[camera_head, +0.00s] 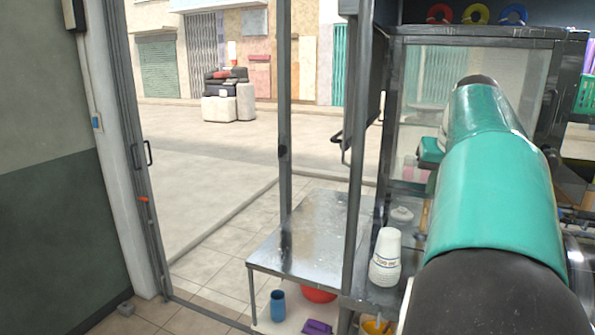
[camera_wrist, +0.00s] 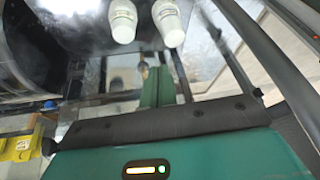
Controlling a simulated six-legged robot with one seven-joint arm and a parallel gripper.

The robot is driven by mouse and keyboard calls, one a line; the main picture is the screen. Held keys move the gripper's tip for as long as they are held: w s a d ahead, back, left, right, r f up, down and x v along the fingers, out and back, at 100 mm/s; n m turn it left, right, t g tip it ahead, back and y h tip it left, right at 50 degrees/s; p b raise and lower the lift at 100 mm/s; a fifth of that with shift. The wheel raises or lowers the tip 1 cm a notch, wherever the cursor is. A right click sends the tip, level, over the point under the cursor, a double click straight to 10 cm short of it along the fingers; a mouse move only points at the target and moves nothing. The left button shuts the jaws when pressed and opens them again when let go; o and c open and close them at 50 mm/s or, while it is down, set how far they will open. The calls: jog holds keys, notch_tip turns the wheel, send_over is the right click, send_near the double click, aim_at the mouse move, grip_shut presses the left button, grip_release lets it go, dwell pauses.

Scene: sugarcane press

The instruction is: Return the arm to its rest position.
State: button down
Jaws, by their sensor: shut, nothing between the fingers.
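My arm, teal and black, fills the right side of the head view. It stretches forward from the lower right corner, bent up at its far end. In the wrist view, my gripper (camera_wrist: 158,85) shows as narrow green fingers past the dark edge of the wrist housing. The fingers are together with nothing between them. White cup stacks (camera_wrist: 122,20) lie beyond the fingertips in the wrist view, apart from them. In the head view the far part of the arm is largely hidden behind the nearer link.
A stack of white cups (camera_head: 386,258) stands right of the steel table (camera_head: 317,232). A blue cup (camera_head: 278,306) and red bowl (camera_head: 319,293) are below. A glass-fronted cabinet (camera_head: 415,80) and upright posts (camera_head: 285,120) stand close to the arm. Open floor lies left.

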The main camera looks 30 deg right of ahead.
jog(key=w+a+f+n+y, duration=0.1)
jog(key=w+a+f+n, duration=0.15)
jog(key=a, duration=0.85)
jog(key=w+a+f+n, duration=0.15)
jog(key=a+f, duration=0.25)
jog(key=a, duration=0.8)
jog(key=s+a+f+n, duration=0.2)
jog(key=a+f, duration=0.4)
jog(key=a, duration=0.4)
jog(key=s+a+f+n+t+y, duration=0.1)
jog(key=s+a+f, duration=0.4)
jog(key=a, duration=0.5)
notch_tip(320, 180, down, 2)
jog(key=shift+s+a+f+n+y, duration=0.15)
jog(key=shift+s+n+y, duration=0.15)
jog(key=shift+n, duration=0.5)
jog(key=shift+d, duration=0.2)
